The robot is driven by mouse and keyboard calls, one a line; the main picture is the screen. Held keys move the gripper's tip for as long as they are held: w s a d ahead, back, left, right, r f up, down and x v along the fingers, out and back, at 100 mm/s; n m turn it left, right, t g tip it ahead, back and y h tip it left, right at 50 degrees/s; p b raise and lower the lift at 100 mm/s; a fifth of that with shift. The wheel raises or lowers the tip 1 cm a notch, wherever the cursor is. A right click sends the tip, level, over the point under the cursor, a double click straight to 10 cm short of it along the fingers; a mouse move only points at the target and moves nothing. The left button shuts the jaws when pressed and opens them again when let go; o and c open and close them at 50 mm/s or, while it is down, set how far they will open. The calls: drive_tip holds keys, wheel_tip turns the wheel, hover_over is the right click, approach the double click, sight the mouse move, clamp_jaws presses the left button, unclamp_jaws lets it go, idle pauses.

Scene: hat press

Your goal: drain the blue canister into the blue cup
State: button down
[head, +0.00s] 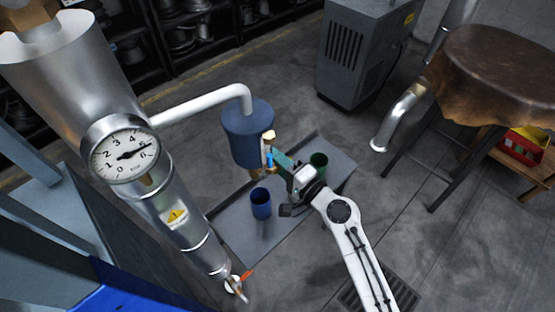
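The blue canister (246,135) hangs at the centre of the head view, joined to a white pipe at its top. Brass fittings (258,174) and a small blue part (269,166) show at its lower right side. The blue cup (261,204) stands upright on a grey tray (240,235), below and slightly right of the canister. My gripper (284,181) is close to the right of the canister's lower fittings, above and right of the blue cup. Its fingertips are too small and covered to tell whether they are open, or touch the fittings.
A green cup (319,160) stands on the tray just right of my gripper, near a green part (284,160). A silver column with a gauge (120,148) rises at left. A grey cabinet (358,50) and a leather-topped stool (495,75) stand behind and right.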

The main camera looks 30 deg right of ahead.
drive_tip(key=shift+f, duration=0.15)
drive_tip(key=shift+s+a+f+m, duration=0.1)
drive_tip(key=shift+a+f+m, duration=0.35)
drive_tip(key=shift+m, duration=1.05)
drive_tip(key=shift+s+f+m, duration=0.1)
drive_tip(key=shift+f+m, duration=0.7)
drive_tip(key=shift+m, duration=0.7)
drive_tip(key=shift+s+a+f+m, duration=0.1)
drive_tip(key=shift+a+f+m, duration=0.35)
drive_tip(key=shift+m, duration=1.05)
drive_tip(key=shift+d+f, duration=0.15)
drive_tip(key=shift+f, duration=0.05)
drive_tip(key=c, duration=1)
unclamp_jaws()
drive_tip(key=shift+c, duration=0.2)
drive_tip(key=shift+r, duration=0.1)
